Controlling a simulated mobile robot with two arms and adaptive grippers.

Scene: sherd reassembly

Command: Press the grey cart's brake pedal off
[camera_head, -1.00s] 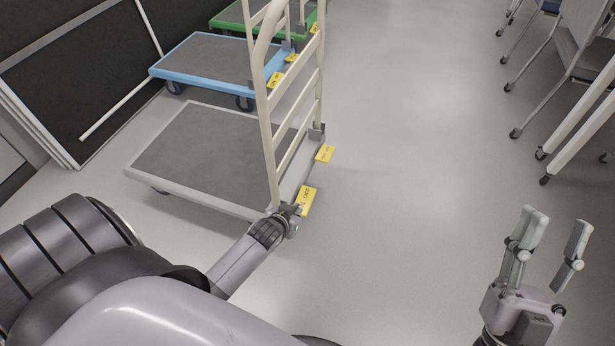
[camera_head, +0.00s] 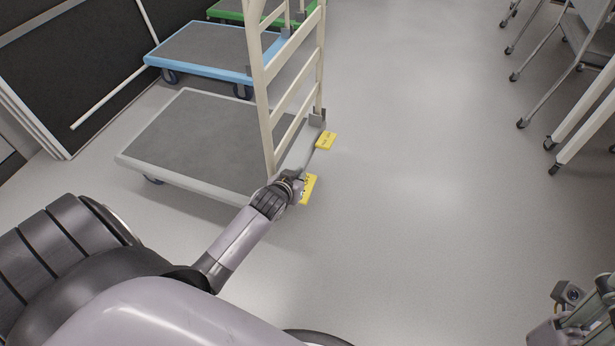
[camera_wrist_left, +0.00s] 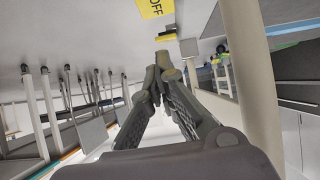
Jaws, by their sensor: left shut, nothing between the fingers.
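The grey cart (camera_head: 200,140) stands left of centre in the head view, with a cream upright handle frame at its right end. Two yellow pedals stick out at that end: a near one (camera_head: 310,188) and a far one (camera_head: 326,140). In the left wrist view the nearer yellow pedal (camera_wrist_left: 156,8) reads "OFF", and the other (camera_wrist_left: 165,38) shows beyond the fingers. My left gripper (camera_head: 297,180) is shut and empty, right beside the near pedal and partly covering it. Contact cannot be told. My right gripper (camera_head: 580,310) is cut off at the lower right corner.
A blue cart (camera_head: 200,50) and a green cart (camera_head: 228,15) stand behind the grey one. The handle post (camera_wrist_left: 250,80) rises close beside my left gripper. Table and chair legs (camera_head: 545,95) stand at the right. The floor between is clear.

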